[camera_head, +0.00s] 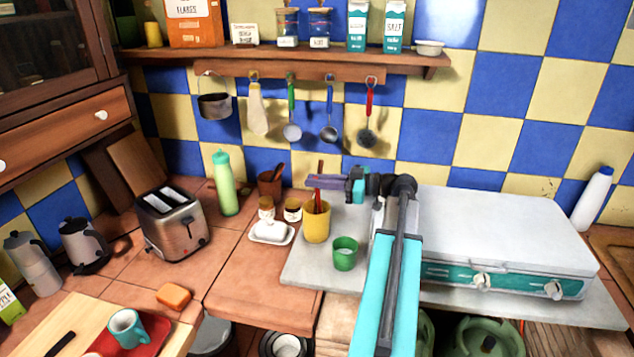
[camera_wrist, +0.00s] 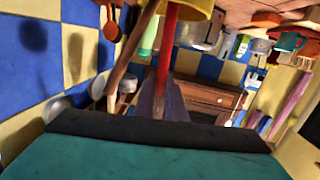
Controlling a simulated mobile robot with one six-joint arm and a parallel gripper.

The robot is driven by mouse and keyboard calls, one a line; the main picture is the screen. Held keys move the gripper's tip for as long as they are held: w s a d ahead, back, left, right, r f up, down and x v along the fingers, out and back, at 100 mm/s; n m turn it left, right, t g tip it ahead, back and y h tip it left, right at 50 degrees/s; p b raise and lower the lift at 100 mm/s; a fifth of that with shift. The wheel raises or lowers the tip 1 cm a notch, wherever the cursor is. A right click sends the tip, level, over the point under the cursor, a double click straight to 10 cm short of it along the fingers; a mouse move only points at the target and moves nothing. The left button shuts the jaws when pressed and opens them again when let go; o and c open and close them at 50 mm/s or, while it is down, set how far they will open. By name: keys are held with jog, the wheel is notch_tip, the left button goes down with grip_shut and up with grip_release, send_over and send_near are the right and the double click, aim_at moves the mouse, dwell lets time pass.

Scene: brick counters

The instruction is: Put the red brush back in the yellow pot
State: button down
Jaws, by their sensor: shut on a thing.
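The yellow pot (camera_head: 317,229) stands upright on the pale slab left of the stove. It also shows at the top of the wrist view (camera_wrist: 190,10). The red brush (camera_head: 317,200) shows between my gripper and the pot mouth; in the wrist view its red handle (camera_wrist: 167,50) runs from the pot to my fingers. My gripper (camera_head: 322,182) is above the pot, its purple fingers shut on the red brush. The brush's lower end is hidden, so its depth in the pot cannot be told. A wooden handle (camera_wrist: 127,58) lies beside the red one in the wrist view.
A green cup (camera_head: 345,255) stands close in front right of the pot. Small jars (camera_head: 292,210) and a white butter dish (camera_head: 271,232) stand to its left. The stove (camera_head: 505,235) is to the right. Utensils hang from a rail (camera_head: 300,72) behind.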

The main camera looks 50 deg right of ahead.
jog(key=c, duration=1.7)
grip_release()
jog(key=shift+b+v, duration=1.95)
jog(key=shift+v, duration=5)
jog(key=shift+f, duration=0.1)
